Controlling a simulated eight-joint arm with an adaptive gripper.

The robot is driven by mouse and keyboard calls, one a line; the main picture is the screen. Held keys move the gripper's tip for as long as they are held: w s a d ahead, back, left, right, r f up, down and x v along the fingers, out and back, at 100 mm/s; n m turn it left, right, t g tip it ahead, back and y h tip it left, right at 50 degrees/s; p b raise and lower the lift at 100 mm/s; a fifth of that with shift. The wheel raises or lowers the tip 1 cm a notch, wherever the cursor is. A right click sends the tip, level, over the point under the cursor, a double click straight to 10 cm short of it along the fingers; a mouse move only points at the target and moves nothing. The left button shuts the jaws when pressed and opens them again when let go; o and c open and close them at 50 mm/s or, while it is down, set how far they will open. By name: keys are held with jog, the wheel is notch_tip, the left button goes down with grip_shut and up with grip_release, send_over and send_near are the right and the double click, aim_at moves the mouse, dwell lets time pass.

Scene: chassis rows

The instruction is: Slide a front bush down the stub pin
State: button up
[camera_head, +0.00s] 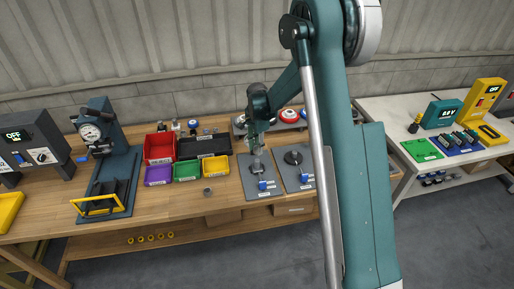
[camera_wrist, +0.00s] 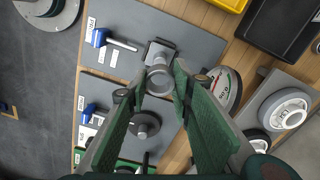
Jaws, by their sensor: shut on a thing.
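My gripper (camera_head: 257,149) is over the left grey plate (camera_head: 247,188) on the wooden bench. In the wrist view its fingertips (camera_wrist: 160,87) are shut on a grey ring-shaped bush (camera_wrist: 159,77). The metal stub pin (camera_wrist: 161,53) stands on a dark base on the grey plate (camera_wrist: 205,43) and shows just beyond the bush. The bush overlaps the pin's near end in the picture; I cannot tell whether it is around the pin or still apart from it. In the head view the gripper hides the bush. Another grey bush (camera_head: 207,191) lies on the bench, left of the plate.
A second grey plate (camera_head: 306,183) with a dark disc (camera_head: 293,157) is to the right. Blue-handled tools (camera_head: 262,184) lie on the plates. Red, black, purple, green and yellow bins (camera_head: 160,147) stand left. A press (camera_head: 100,150) is farther left. Discs (camera_head: 289,115) stand behind.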

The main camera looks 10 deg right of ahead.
aim_at(257, 160)
jog(key=shift+f+b, duration=0.45)
jog(key=shift+f, duration=1.7)
jog(key=shift+f+b, duration=1.9)
jog(key=shift+b, duration=0.1)
dwell(1.4)
jog(key=o, duration=1)
jog(key=shift+r, duration=0.1)
notch_tip(257, 160, up, 12)
dwell(0.4)
dwell(0.4)
